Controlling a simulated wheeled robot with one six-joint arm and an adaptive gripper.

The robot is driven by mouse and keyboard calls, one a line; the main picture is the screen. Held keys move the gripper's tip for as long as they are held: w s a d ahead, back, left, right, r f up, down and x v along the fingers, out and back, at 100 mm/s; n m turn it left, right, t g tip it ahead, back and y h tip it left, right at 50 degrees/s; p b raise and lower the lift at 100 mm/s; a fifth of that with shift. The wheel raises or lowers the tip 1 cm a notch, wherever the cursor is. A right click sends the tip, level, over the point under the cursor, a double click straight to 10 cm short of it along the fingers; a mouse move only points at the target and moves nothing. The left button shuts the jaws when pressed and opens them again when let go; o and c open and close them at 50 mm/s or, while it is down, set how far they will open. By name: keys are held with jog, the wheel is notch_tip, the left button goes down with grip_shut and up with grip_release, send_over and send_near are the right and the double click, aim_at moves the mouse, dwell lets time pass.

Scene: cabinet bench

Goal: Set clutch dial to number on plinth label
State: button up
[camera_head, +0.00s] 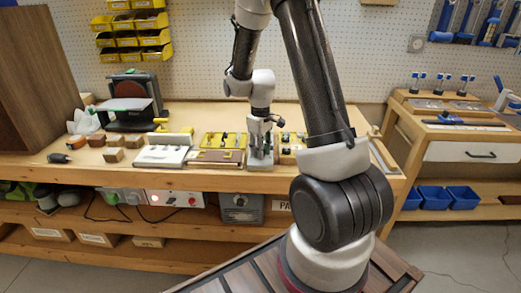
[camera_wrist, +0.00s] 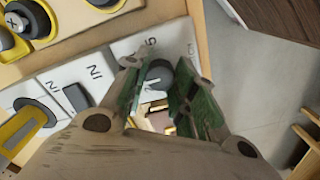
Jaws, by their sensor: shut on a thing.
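My gripper (camera_head: 260,148) points down at the front part of the bench top in the head view. In the wrist view my gripper (camera_wrist: 161,88) has its green-padded fingers on either side of a dark grey round knob (camera_wrist: 158,72) and is shut on it. The knob, which looks like the clutch dial, sits on a pale plate (camera_wrist: 182,35). The plate has dark printed marks near the knob, partly covered by the fingers. I cannot read the dial setting or the label's number for certain. In the head view the dial is hidden by the gripper.
White plates marked "IN" (camera_wrist: 92,76) lie to the left, one beside a yellow-handled part (camera_wrist: 22,128). A yellow tray (camera_head: 212,139) and a white fixture (camera_head: 160,156) stand left of the gripper on the bench (camera_head: 60,176). The bench edge is close by.

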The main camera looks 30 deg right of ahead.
dwell(0.4)
jog(key=o, duration=1)
jog(key=shift+o, duration=0.2)
